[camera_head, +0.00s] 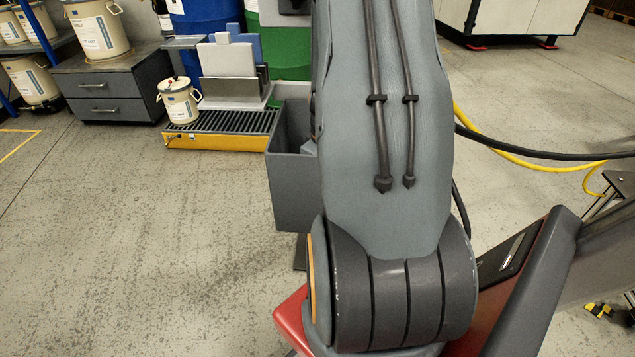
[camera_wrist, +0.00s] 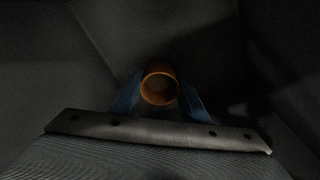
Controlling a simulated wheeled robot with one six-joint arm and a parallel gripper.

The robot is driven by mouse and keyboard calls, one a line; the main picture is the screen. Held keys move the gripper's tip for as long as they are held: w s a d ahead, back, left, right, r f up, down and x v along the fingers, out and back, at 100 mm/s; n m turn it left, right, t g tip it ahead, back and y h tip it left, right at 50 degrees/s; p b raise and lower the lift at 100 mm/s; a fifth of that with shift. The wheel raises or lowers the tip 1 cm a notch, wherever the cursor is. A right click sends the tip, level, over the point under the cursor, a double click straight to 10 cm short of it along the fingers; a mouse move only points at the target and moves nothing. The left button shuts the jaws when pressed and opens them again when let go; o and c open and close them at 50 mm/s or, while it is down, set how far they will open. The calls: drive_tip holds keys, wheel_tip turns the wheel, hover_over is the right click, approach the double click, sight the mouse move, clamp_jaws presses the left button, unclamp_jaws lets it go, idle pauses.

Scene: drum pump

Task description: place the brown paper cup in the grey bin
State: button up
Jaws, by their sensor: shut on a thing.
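In the wrist view, the brown paper cup (camera_wrist: 159,87) shows its round open rim towards the camera. My gripper (camera_wrist: 158,98) has its two blue fingers on either side of the cup and is shut on it. Dark grey walls surround the cup and fingers in this dim view, like the inside of a bin. In the head view, the grey bin (camera_head: 290,192) stands in the middle, partly hidden behind my arm. My gripper and the cup are hidden in the head view. Whether the cup touches the bin's floor cannot be told.
A yellow grated platform (camera_head: 215,142) stands left of the bin, with a small cream drum (camera_head: 179,102) on it. A grey drawer cabinet (camera_head: 108,90) and blue and green barrels (camera_head: 290,50) are behind. A black hose and yellow cable (camera_head: 540,165) run at right. Floor at left is clear.

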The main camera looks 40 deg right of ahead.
drive_tip(key=shift+f, duration=0.45)
drive_tip(key=shift+f, duration=0.2)
drive_tip(key=o, duration=1.1)
drive_tip(key=shift+c, duration=0.2)
drive_tip(key=shift+r, duration=0.1)
wheel_tip(320, 180, up, 12)
drive_tip(key=s+p, duration=0.1)
drive_tip(key=p, duration=0.2)
drive_tip(key=shift+s, duration=0.2)
drive_tip(key=shift+d, duration=0.1)
